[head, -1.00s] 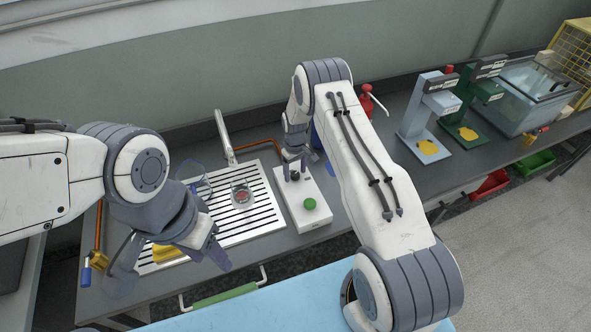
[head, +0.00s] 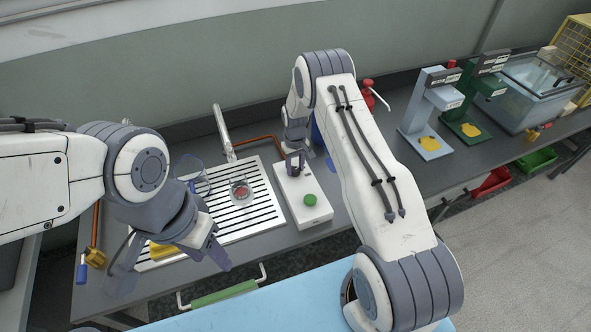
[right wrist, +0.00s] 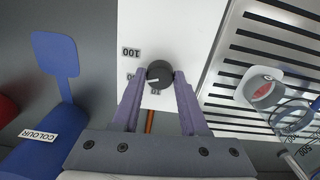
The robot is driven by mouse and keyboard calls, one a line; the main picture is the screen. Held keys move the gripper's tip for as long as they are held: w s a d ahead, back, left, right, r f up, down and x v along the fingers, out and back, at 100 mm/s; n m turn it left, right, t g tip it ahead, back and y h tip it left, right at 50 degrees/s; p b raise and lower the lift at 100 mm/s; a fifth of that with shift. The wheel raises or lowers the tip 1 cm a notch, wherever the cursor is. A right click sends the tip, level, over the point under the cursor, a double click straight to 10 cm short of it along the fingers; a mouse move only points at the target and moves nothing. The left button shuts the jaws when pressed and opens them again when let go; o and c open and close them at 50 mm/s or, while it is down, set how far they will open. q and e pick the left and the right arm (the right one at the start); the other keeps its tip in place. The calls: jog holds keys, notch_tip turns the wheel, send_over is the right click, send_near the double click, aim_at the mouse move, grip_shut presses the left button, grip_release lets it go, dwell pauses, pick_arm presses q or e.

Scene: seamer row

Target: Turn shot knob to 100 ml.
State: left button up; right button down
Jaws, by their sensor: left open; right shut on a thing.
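The white dosing box (head: 314,213) stands on the bench, with a round green button (head: 310,199) near its front. The black shot knob (right wrist: 160,74) is on its top, mostly hidden in the head view. In the right wrist view a white pointer mark on the knob faces left, towards a partly hidden label. The "100" label (right wrist: 131,52) is up and left of the knob, and another label (right wrist: 155,92) is just below it. My right gripper (right wrist: 160,77) is shut on the knob, a finger on each side. My left gripper (head: 172,273) is open and empty over the bench's front left.
A blue stand with a "COLOUR" label (right wrist: 39,135) is beside the box. Blue and green stamping stands (head: 425,145) are further right.

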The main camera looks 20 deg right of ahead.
aim_at(295, 170)
jog(key=m+b, duration=0.2)
jog(key=shift+f+m, duration=0.2)
jog(key=shift+m, duration=0.2)
jog(key=m+b, duration=0.2)
jog(key=shift+m, duration=0.4)
jog(key=shift+r+m+b, duration=0.2)
jog(key=shift+m+b, duration=1)
jog(key=shift+m, duration=1)
jog(key=shift+c, duration=2.2)
grip_release()
notch_tip(295, 170, up, 10)
jog(key=b, duration=0.2)
jog(key=shift+r+b, duration=0.25)
jog(key=shift+b, duration=0.05)
